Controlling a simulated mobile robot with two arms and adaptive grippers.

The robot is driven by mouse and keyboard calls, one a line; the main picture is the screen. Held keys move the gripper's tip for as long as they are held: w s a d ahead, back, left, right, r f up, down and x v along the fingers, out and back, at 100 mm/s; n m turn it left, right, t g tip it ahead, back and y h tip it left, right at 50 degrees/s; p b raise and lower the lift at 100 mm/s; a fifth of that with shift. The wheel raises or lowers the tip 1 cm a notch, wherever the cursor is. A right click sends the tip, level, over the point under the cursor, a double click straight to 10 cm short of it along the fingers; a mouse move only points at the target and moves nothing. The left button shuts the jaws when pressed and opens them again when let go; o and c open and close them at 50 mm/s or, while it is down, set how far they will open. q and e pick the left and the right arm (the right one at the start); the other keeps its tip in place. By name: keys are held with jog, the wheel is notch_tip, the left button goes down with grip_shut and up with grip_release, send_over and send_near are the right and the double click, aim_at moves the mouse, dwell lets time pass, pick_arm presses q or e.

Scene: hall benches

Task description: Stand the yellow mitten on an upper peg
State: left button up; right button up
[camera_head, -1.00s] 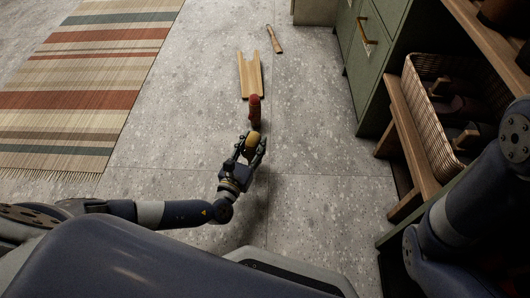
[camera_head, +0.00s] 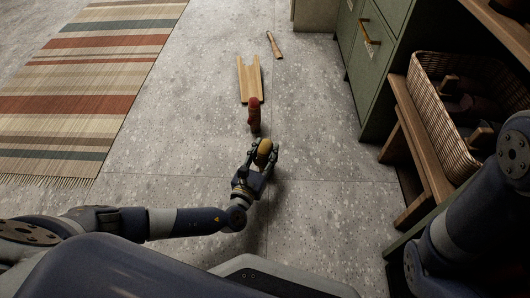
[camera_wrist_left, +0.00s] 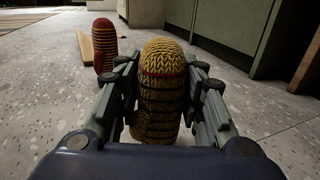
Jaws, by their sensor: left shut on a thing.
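The yellow mitten (camera_head: 264,150) is a rounded knitted piece with a thin red band, held upright between the fingers of my left gripper (camera_head: 264,155). In the left wrist view the mitten (camera_wrist_left: 162,85) fills the space between the two fingers of the gripper (camera_wrist_left: 163,90), which are shut on it. A red mitten-like knitted piece (camera_head: 254,113) stands on the floor just beyond, and it also shows in the left wrist view (camera_wrist_left: 104,47). No pegs can be made out. My right gripper is not in view; only part of my right arm shows at the right edge.
A notched wooden board (camera_head: 250,79) lies on the floor behind the red piece. A small wooden-handled item (camera_head: 274,45) lies farther back. A wicker basket (camera_head: 440,115) sits on a wooden bench (camera_head: 404,120) at right, by green drawers (camera_head: 376,60). A striped rug (camera_head: 75,95) lies left.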

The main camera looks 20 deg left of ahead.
pick_arm(q)
jog(key=shift+f, duration=0.25)
jog(key=o, duration=1)
jog(key=s+p, duration=0.1)
jog(key=s, duration=0.1)
jog(key=s+p, duration=0.3)
jog(key=s, duration=0.2)
jog(key=shift+a+r, duration=0.2)
jog(key=shift+r, duration=0.15)
jog(key=r+p, duration=0.4)
jog(key=r, duration=0.1)
jog(key=r+p, duration=0.2)
jog(key=shift+s+r, duration=0.25)
